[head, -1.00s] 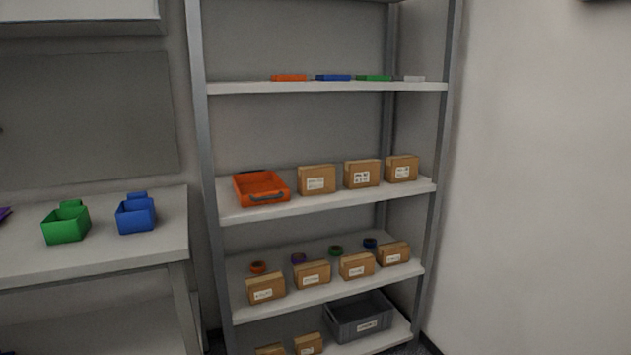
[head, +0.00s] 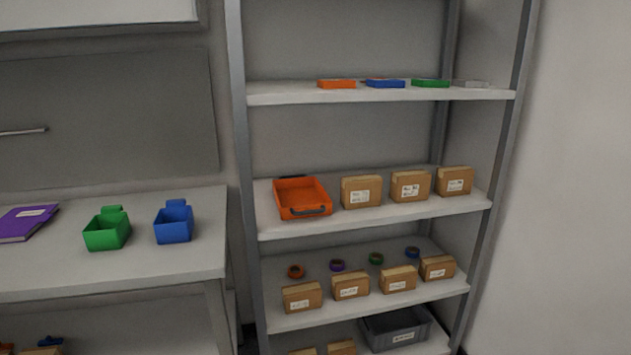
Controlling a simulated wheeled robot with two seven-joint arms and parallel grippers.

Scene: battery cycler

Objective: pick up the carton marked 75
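Brown cartons with white labels stand on the shelf unit; the label print is too small to read, so I cannot tell which is marked 75. On the middle shelf (head: 400,215) are a left carton (head: 361,192), a centre carton (head: 411,186) and a right carton (head: 454,181). Several more stand on the shelf below, among them a leftmost carton (head: 302,297) and a rightmost carton (head: 437,268). The tops of two cartons show at the bottom edge, one of them at the right (head: 342,348). Neither of my grippers is in view.
An orange tray (head: 302,198) sits left of the middle-shelf cartons. Tape rolls lie behind the lower cartons. A grey crate (head: 397,328) is on the bottom shelf. A workbench (head: 150,262) with green (head: 107,230) and blue (head: 174,223) bins stands left; a wall is at right.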

